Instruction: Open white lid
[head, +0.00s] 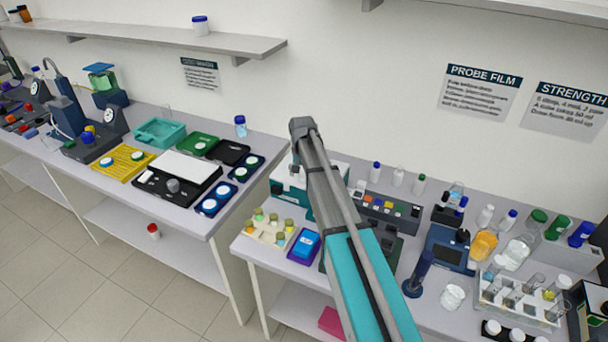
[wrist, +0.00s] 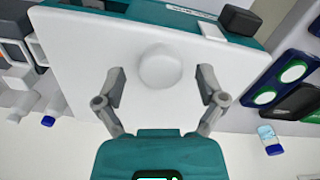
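A white lid (wrist: 95,55) with a round white knob (wrist: 160,66) fills the upper middle of the wrist view. It lies flat and closed on a teal and white unit (wrist: 195,8). My gripper (wrist: 162,76) is open, with one finger on each side of the knob. There is a gap between each finger and the knob, and nothing is held. In the head view the teal and white unit (head: 287,190) stands on the right bench, largely hidden behind my arm. My gripper's fingers and the knob are hidden there.
A bench with a white-topped tray (head: 184,167) and blue holders stands to the left across a narrow gap. A vial rack (head: 268,232) and a blue box (head: 304,246) sit in front of the unit. Bottles and a dark block with coloured caps (head: 389,208) stand to the right.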

